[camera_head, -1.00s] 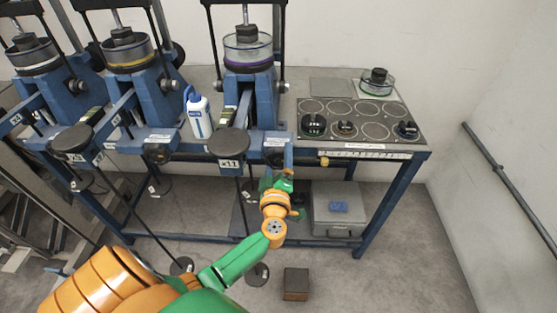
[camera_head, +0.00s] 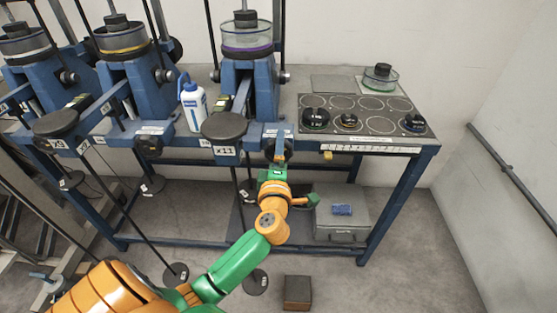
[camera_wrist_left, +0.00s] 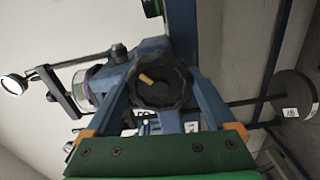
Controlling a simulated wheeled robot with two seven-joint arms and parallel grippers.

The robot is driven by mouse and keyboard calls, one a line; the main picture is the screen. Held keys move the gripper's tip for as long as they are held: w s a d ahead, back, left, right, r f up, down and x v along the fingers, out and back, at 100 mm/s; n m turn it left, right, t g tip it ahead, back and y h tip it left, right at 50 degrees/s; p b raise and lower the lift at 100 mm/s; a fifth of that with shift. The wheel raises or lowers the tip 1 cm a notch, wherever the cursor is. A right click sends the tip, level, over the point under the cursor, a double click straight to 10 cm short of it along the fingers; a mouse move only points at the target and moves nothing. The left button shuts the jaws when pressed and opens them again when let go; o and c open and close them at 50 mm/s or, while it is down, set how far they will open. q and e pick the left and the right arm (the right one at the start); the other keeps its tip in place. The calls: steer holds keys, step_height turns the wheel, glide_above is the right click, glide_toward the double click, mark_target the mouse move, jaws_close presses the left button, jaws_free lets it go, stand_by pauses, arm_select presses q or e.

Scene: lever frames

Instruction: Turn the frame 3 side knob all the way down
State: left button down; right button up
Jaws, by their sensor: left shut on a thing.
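Frame 3 is the rightmost blue lever frame (camera_head: 264,92), with a purple-ringed dish (camera_head: 246,49) on top. Its side knob is the round black knob (camera_wrist_left: 160,84) in the left wrist view, with a short yellow mark left of its centre. The knob is on the table's front side, below the frame, mostly hidden by my gripper in the head view. My left gripper (camera_head: 278,150) reaches up to it from below. Its two blue fingers, also in the left wrist view (camera_wrist_left: 161,92), are shut on the knob from both sides. My right gripper is out of view.
A round black x11 plate (camera_head: 223,125) is just left of my gripper. A white bottle (camera_head: 192,108) stands behind it. A board (camera_head: 345,107) with black pieces lies at the right. Rods with discs hang below.

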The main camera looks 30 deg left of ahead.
arm_select(q)
steer(key=n, duration=0.3)
steer(key=shift+p, duration=0.35)
steer(key=shift+n, duration=1.1)
jaws_free()
steer(key=shift+r+n, duration=0.1)
steer(key=shift+n, duration=0.2)
steer(key=shift+w+a, duration=0.1)
steer(key=p+v, duration=0.1)
steer(key=v, duration=0.5)
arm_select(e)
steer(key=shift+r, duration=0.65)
